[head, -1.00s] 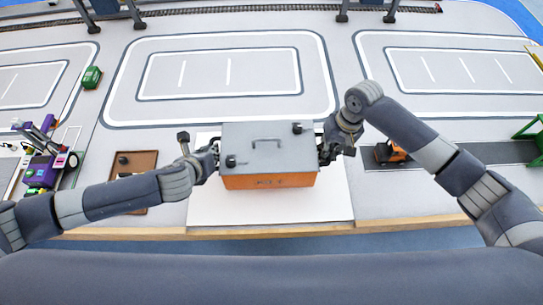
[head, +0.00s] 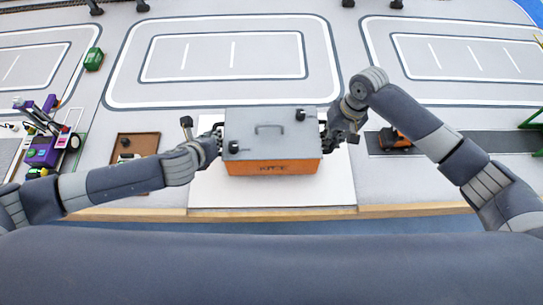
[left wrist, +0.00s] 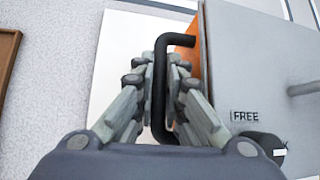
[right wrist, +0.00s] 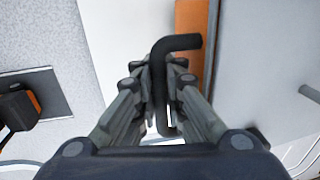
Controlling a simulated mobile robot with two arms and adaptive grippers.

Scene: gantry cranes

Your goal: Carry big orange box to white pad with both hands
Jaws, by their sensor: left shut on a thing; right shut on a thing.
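The big orange box (head: 270,168) has a grey lid (head: 285,128) with a handle on top, and it is level over the white pad (head: 330,192). I cannot tell whether its underside touches the pad. My left gripper (head: 217,139) is shut on the black side handle (left wrist: 160,85) at the box's left end. My right gripper (head: 325,132) is shut on the black side handle (right wrist: 160,80) at the right end. The pad shows around the box on the left, right and front, and the box hides its middle.
A brown tray (head: 122,151) lies left of the pad, with a purple machine (head: 45,152) farther left. A small orange vehicle (head: 392,138) sits on a dark strip to the right. A wooden edge (head: 270,213) runs along the front.

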